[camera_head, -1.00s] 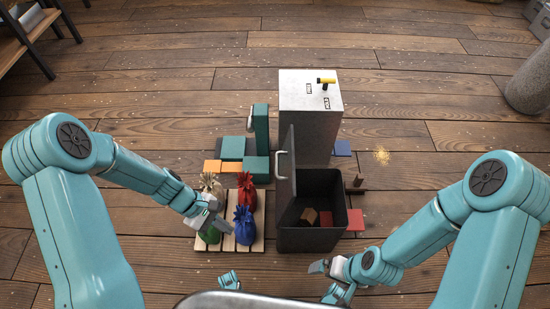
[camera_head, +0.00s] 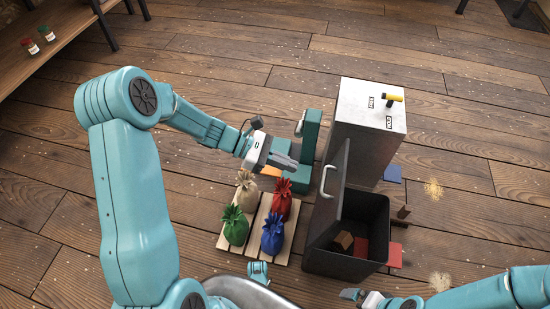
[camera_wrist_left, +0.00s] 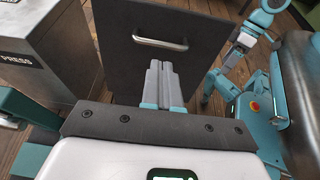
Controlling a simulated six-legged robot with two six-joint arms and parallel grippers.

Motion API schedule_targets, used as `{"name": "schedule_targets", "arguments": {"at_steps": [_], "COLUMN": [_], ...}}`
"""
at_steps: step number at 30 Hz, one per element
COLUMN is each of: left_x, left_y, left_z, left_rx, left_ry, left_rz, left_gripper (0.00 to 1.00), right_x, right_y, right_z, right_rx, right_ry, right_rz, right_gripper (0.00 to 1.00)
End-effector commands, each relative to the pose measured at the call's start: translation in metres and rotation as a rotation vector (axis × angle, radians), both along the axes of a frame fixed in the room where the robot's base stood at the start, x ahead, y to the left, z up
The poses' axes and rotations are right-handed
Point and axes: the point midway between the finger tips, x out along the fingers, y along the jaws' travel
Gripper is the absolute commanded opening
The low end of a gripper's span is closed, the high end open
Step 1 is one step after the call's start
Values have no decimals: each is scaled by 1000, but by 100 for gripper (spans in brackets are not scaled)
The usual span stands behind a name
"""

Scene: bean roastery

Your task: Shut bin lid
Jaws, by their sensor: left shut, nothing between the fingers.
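The dark bin (camera_head: 345,262) stands open on the floor. Its flat lid (camera_head: 329,208) stands roughly upright along the bin's left side, with a metal handle (camera_head: 326,181) on its outer face. A brown block and something red show inside. My left gripper (camera_head: 292,164) is shut and empty, left of the lid and apparently apart from it. In the left wrist view its closed fingers (camera_wrist_left: 161,70) point at the lid's outer face (camera_wrist_left: 205,65), just below the handle (camera_wrist_left: 160,42). My right gripper (camera_head: 352,295) is low in front of the bin; its jaw opening is unclear.
A slatted pallet (camera_head: 256,225) with several sacks lies left of the bin. Open floor is farther back.

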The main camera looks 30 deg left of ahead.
Motion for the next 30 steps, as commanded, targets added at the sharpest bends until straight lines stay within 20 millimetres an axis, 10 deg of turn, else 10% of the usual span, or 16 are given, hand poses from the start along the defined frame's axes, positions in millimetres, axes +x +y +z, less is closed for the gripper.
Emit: {"name": "schedule_targets", "arguments": {"at_steps": [12,30], "left_x": [20,23], "left_y": [-59,-62], "left_z": [-26,-25], "left_rx": [1,9], "left_ry": [1,3], "left_rz": [-6,-5], "left_gripper": [0,0], "right_x": [6,6], "right_y": [-5,-5], "right_z": [-25,-22], "right_rx": [-4,-4], "right_ry": [-10,-10], "right_rz": [-22,-21], "right_gripper": [100,100]}}
